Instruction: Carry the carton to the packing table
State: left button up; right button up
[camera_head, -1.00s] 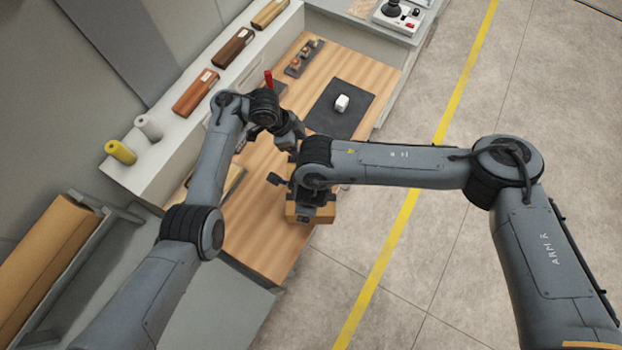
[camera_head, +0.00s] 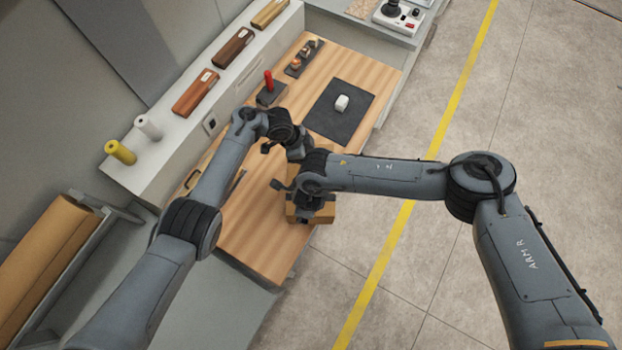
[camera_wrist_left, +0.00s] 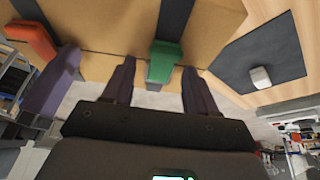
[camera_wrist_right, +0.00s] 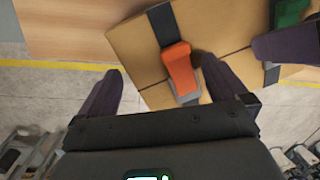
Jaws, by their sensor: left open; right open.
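The tan carton (camera_head: 320,213) is at the right edge of the wooden-topped bench (camera_head: 262,235), partly hidden by my arms. It has dark straps, a green grip (camera_wrist_left: 166,60) and an orange grip (camera_wrist_right: 181,68). My left gripper (camera_wrist_left: 157,66) is open, with its fingers on either side of the green grip. My right gripper (camera_wrist_right: 160,64) is open, with the orange grip between its fingers, nearer the right finger. I cannot tell whether the fingers touch the grips. Which surface is the packing table is not clear.
A dark mat (camera_head: 325,122) with a white block (camera_head: 342,103) lies on the bench. A red-handled tool (camera_head: 268,82) stands near the shelf (camera_head: 172,128), which holds rolls and boxes. Open floor with a yellow line (camera_head: 398,228) lies to the right.

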pick_arm(q)
grip_shut()
pick_arm(e)
jog(key=c, duration=1.2)
pick_arm(q)
jog(key=shift+r, duration=0.1)
pick_arm(e)
jog(key=shift+r, duration=0.15)
